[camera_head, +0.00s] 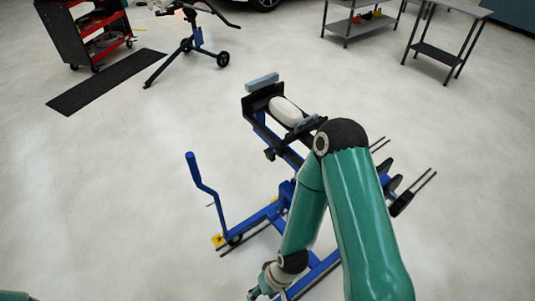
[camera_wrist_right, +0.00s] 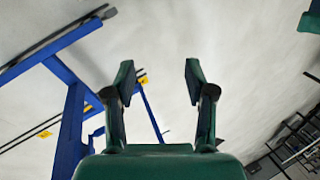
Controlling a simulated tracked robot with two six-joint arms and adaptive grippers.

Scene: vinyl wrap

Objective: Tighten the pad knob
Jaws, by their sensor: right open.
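A blue wheeled stand (camera_head: 288,190) is in the middle of the head view, with black pads and a white rounded piece (camera_head: 287,110) on top. A small black knob-like part (camera_head: 270,154) shows below the top beam; I cannot tell if it is the pad knob. My right arm covers much of the stand's right side. In the wrist view my right gripper (camera_wrist_right: 158,82) is open and empty, its two fingers wide apart. Blue stand bars (camera_wrist_right: 72,120) are left of it, apart from the fingers. My left gripper is not in view.
A blue crank handle (camera_head: 200,178) rises at the stand's left. Thin black rods (camera_head: 415,190) stick out at its right. A red and black cart (camera_head: 85,35), a dark mat (camera_head: 105,80) and grey tables (camera_head: 445,45) are farther back. Open floor lies left.

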